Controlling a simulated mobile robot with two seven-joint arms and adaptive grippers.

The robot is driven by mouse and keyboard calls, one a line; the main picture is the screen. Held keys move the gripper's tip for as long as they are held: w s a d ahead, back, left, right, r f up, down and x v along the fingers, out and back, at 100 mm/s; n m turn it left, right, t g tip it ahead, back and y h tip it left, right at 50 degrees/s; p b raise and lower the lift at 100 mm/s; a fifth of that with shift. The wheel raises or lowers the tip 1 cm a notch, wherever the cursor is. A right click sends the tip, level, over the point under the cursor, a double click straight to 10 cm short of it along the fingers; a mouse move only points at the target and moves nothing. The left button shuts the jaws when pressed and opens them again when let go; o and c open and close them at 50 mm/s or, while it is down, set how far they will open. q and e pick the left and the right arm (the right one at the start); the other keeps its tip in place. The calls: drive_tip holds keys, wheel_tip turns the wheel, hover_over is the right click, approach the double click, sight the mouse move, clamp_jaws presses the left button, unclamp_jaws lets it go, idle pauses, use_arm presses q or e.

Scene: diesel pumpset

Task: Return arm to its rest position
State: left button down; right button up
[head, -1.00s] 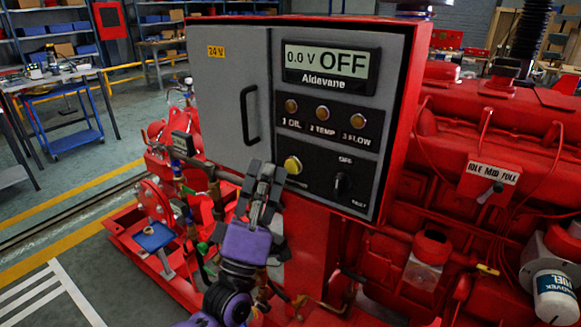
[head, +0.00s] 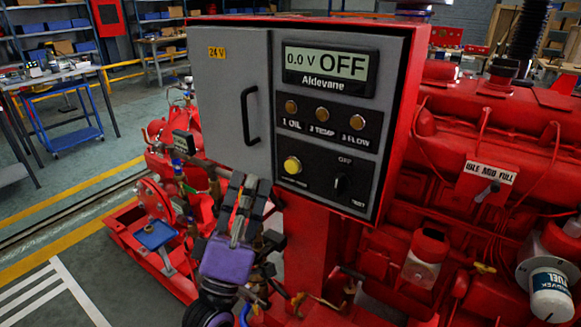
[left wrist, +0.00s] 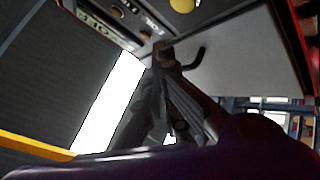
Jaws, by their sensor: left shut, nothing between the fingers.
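My left gripper (head: 238,205) is in the head view, below the front of the grey control panel (head: 228,110). Its fingers are shut with nothing between them and appear clear of the panel. In the left wrist view the shut fingers (left wrist: 163,60) point up towards the panel, with its yellow button (left wrist: 182,5) at the top edge. The panel has a display (head: 328,65) reading 0.0 V OFF, the yellow button (head: 292,165), a black rotary switch (head: 341,186) and a black door handle (head: 250,115). My right gripper is not in view.
The red engine (head: 490,150) stands right of the panel, with a lever under a label plate (head: 490,172) and a white fuel filter (head: 552,293). Red pump parts and pipes (head: 155,200) lie left of my gripper. Open floor (head: 75,205) is at the left.

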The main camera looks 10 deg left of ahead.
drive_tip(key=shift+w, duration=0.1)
